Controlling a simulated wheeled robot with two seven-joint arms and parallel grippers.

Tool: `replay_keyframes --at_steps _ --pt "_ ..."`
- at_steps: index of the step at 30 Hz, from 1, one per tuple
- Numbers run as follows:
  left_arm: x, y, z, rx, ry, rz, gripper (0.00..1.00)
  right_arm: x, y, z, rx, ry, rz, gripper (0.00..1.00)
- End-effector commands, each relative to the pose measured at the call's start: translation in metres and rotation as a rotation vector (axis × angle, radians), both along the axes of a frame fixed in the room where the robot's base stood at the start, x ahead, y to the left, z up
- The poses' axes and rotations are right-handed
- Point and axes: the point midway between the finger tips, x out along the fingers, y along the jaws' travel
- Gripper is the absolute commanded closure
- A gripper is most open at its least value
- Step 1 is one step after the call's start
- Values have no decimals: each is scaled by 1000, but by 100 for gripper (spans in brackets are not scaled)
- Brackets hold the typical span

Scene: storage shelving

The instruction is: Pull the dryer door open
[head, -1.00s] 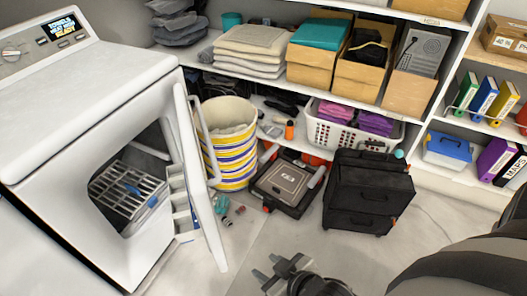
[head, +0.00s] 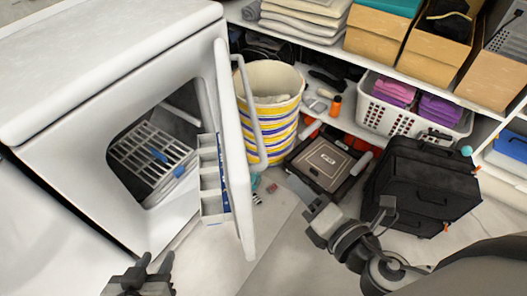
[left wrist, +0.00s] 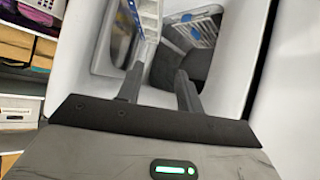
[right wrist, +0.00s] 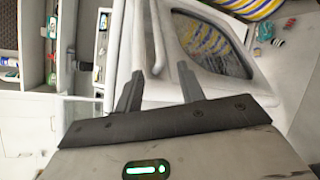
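The white dryer (head: 110,85) stands at the left in the head view. Its door (head: 237,165) stands out from the front, leaving the dark opening (head: 125,155) exposed. A white bar handle (head: 250,110) is on the door's outer face. My left gripper (head: 157,262) is in front of the dryer, below the opening; in the left wrist view (left wrist: 158,88) its fingers are apart and empty, facing the opening. My right gripper (head: 316,210) is to the right of the door, apart from it; in the right wrist view (right wrist: 158,82) its fingers are apart, facing the door.
A striped basket (head: 270,110) stands close behind the door. Shelves hold folded towels (head: 300,15) and a laundry basket (head: 410,108). Small items lie on the floor near the door.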

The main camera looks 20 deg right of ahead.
Motion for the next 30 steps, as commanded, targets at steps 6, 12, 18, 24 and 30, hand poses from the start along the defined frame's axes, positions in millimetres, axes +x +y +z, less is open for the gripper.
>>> replay_keyframes --at_steps 6,12,18,24,30 --pt "-1 1 5 9 3 -3 64 24 5 1 -20 -20 6 61" --pt "-2 2 8 21 8 -4 64 66 14 -8 -17 -19 5 61" --pt "-4 3 7 31 19 -6 64 107 22 -18 -17 -17 6 61" --pt "-3 3 7 36 16 -9 64 137 28 -27 -17 -13 6 61" --pt "-2 4 8 41 14 -13 64 150 31 -31 -16 -12 7 61"
